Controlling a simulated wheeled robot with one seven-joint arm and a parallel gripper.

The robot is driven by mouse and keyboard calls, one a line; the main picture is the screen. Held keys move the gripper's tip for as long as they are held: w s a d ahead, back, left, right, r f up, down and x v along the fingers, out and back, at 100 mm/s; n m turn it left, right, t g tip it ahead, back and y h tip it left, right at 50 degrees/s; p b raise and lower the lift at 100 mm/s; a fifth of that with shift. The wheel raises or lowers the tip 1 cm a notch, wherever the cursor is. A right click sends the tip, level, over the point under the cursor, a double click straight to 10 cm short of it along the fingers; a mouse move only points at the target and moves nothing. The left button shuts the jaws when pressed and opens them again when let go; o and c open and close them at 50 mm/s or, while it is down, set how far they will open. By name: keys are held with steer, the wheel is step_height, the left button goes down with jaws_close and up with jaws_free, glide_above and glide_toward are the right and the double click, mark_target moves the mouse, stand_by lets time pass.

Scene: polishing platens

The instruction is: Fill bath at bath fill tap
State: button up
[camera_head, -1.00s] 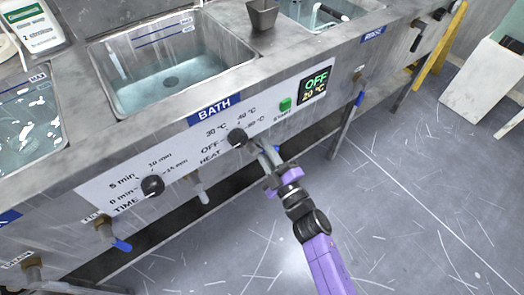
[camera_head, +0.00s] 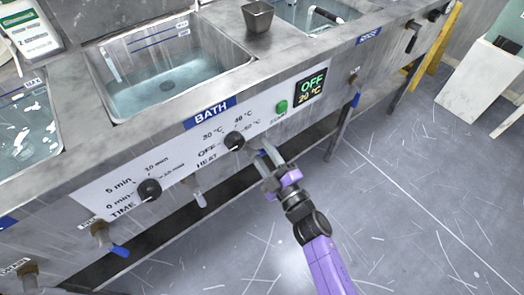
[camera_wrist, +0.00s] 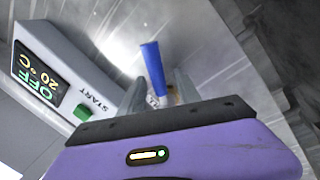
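The bath (camera_head: 165,88) is a steel basin at the upper left in the head view, with clear water below its marked level lines. A tap's blue handle (camera_wrist: 153,68) stands between my fingers in the wrist view, with a brass part near its lower end. My gripper (camera_head: 262,150) is at the front panel, just right of and below the HEAT knob (camera_head: 235,141). In the wrist view my gripper (camera_wrist: 160,88) has its fingers apart, one on each side of the handle. Gaps show beside the handle. In the head view my gripper mostly hides this tap.
The panel has a TIME knob (camera_head: 148,190), a green START button (camera_head: 281,107) and a display (camera_head: 311,86) reading OFF, 20 °C. Other blue-handled taps are at lower left (camera_head: 103,233) and right (camera_head: 355,98). A grey cup (camera_head: 258,17) stands on the rim. The floor in front is clear.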

steer(key=p+v, duration=0.1)
steer(key=v, duration=0.6)
steer(key=shift+s+d, duration=0.2)
steer(key=shift+s, duration=0.15)
steer(key=shift+f, duration=0.15)
stand_by(6.8)
